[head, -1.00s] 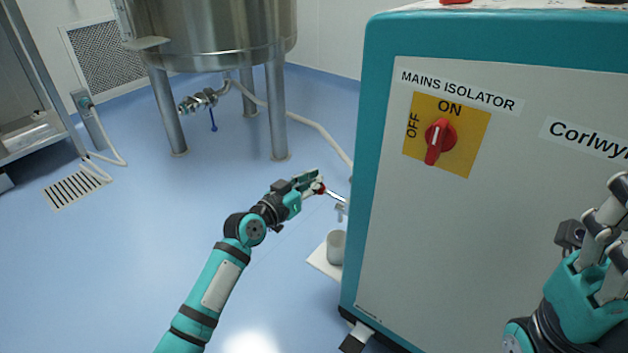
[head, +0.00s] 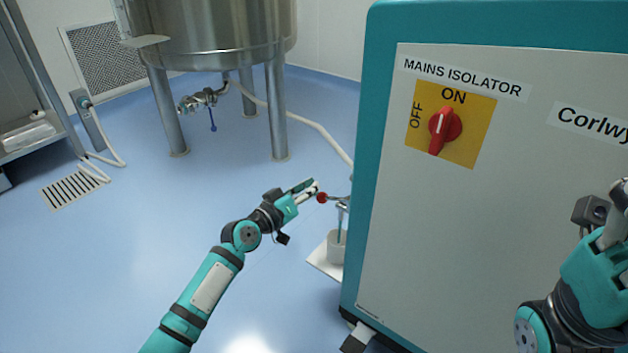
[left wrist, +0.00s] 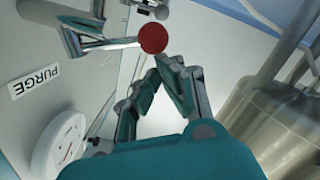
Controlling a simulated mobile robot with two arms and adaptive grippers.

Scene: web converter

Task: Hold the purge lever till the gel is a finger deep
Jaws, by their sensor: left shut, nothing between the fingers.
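The purge lever has a red ball knob (head: 322,197) and a metal rod running into the left side of the machine cabinet. My left gripper (head: 314,187) is shut and empty, its tips right at the knob; I cannot tell if they touch. In the left wrist view the knob (left wrist: 152,38) is just beyond the fingertips (left wrist: 163,62), near an upside-down PURGE label (left wrist: 36,80). A thin teal strand of gel (head: 340,226) hangs from the spout into a pale cup (head: 335,247). The gel's depth is hidden. My right gripper (head: 612,215) is cut off by the frame edge.
The cup stands on a white shelf (head: 319,262) beside the cabinet (head: 450,250). The cabinet front has a red mains isolator switch (head: 443,126). A steel tank (head: 215,35) on legs stands behind. The blue floor left of my left arm is clear.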

